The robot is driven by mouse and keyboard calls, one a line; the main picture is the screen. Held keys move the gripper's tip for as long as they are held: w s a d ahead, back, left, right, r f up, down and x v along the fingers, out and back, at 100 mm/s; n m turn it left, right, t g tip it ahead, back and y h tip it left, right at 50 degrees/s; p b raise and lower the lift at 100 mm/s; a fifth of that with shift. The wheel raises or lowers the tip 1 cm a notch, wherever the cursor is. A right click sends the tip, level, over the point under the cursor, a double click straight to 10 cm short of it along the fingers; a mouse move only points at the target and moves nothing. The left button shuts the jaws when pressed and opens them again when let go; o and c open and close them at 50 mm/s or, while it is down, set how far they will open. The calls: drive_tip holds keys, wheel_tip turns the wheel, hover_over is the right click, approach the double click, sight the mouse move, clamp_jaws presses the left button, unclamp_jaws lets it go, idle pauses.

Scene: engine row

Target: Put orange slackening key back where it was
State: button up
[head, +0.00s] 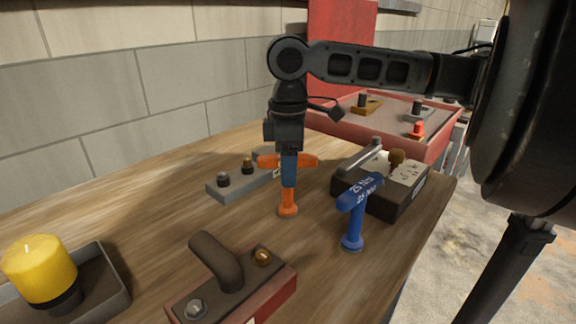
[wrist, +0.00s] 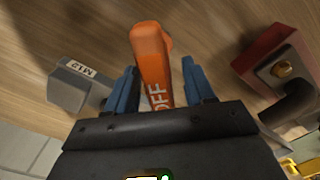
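The orange slackening key (head: 288,209) stands upright on the wooden bench, with a T-shaped handle and a round foot. In the wrist view its handle (wrist: 152,60) shows the letters "OFF". My gripper (head: 289,183) points straight down over it, with blue fingers on either side of the handle. In the wrist view a gap shows between the handle and the right finger, so my gripper (wrist: 158,75) looks open around it. The fingers hide most of the stem in the head view. A blue key (head: 353,215) marked "25 Nm" stands upright to the right.
A grey block (head: 217,191) with bolts lies behind the orange key. A dark box (head: 402,201) with a lever is behind the blue key. A red block (head: 270,301) with a handle is in front. A yellow cylinder (head: 38,268) sits in a grey tray (head: 118,288). A red tray (head: 340,131) is beyond.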

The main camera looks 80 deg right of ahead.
drive_tip(key=shift+r, duration=0.1)
wheel_tip(320, 180, up, 12)
drive_tip(key=shift+p, duration=0.3)
idle(0.3)
